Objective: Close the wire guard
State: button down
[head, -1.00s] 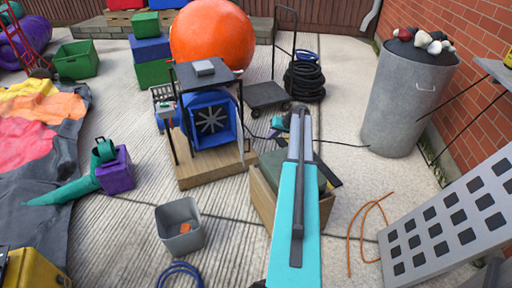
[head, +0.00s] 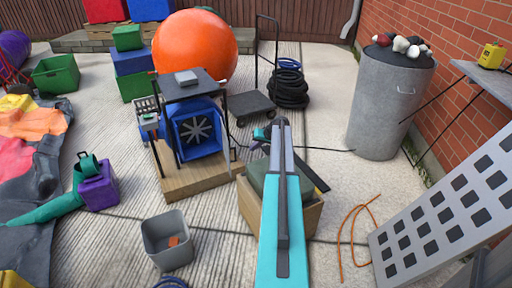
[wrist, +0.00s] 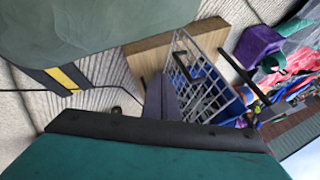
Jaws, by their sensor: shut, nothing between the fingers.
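The blower is a blue housing (head: 197,139) with a grey fan, on a wooden base (head: 202,182) under a dark top. In the head view my gripper is mostly hidden behind my arm, right of the blower.
A wooden crate with a green lid (head: 308,217) stands under my arm. A grey bin (head: 168,241) is in front of the blower. An orange ball (head: 195,45) and hand truck (head: 250,104) are behind. An orange cord (head: 352,235) lies right. Concrete between bin and crate is clear.

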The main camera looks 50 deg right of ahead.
jog(key=w+a+f+b, duration=0.1)
jog(key=w+a+f, duration=0.2)
jog(key=w, duration=0.3)
jog(key=shift+w+f+b, duration=0.15)
jog(key=shift+f+b, duration=0.25)
jog(key=shift+f, duration=0.4)
jog(key=shift+a, duration=0.15)
jog(key=shift+a, duration=0.1)
